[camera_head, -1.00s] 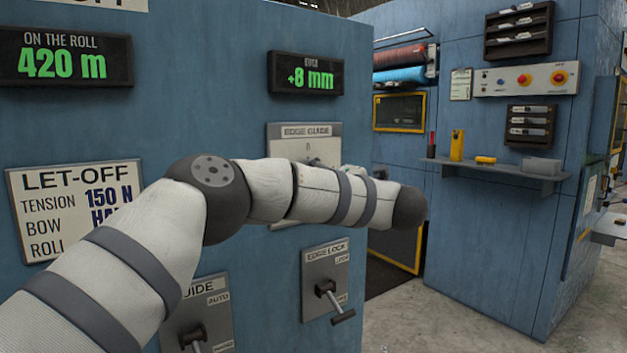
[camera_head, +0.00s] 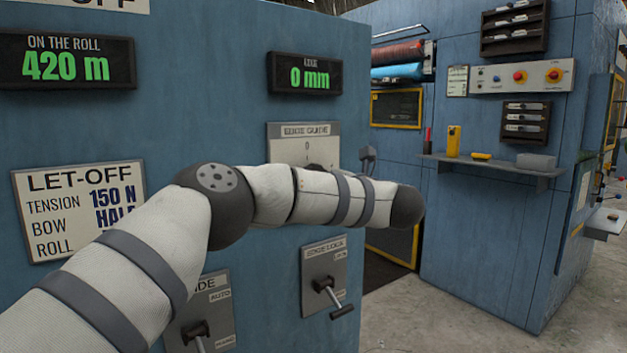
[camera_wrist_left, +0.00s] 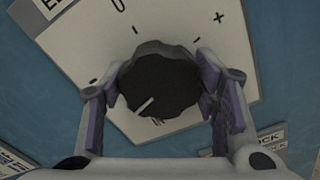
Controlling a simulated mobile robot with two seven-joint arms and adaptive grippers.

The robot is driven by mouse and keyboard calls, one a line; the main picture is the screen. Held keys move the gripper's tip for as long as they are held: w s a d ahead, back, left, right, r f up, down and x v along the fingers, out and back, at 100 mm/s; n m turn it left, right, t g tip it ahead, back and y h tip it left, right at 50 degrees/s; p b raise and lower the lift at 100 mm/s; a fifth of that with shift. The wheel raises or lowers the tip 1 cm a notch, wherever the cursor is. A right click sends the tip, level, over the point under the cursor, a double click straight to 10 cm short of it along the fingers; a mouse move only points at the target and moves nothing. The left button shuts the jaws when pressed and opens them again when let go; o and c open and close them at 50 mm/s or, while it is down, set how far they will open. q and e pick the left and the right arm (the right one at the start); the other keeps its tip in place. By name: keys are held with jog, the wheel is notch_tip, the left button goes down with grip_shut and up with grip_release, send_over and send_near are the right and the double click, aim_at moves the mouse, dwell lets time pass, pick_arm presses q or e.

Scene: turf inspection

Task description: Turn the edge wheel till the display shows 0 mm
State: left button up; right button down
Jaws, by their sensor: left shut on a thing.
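The edge display (camera_head: 305,75) on the blue panel reads 0 mm in green. Below it is the edge guide plate (camera_head: 303,131), mostly hidden behind my left arm in the head view. In the left wrist view the edge wheel (camera_wrist_left: 160,84) is a dark scalloped knob with a white pointer mark, in front of the white plate (camera_wrist_left: 190,30) with plus and minus marks. My left gripper (camera_wrist_left: 165,95) is shut on the wheel, one finger on each side. My right gripper is not in view.
The edge lock lever (camera_head: 328,290) sits below my left forearm. The let-off sign (camera_head: 80,210) and the 420 m display (camera_head: 66,62) are at left. A shelf (camera_head: 495,165) with small items is on the blue wall at right.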

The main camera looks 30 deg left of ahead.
pick_arm(q)
jog(key=shift+r, duration=0.15)
dwell(0.3)
jog(key=o, duration=1.2)
jog(key=shift+c, duration=0.2)
jog(key=v, duration=1.2)
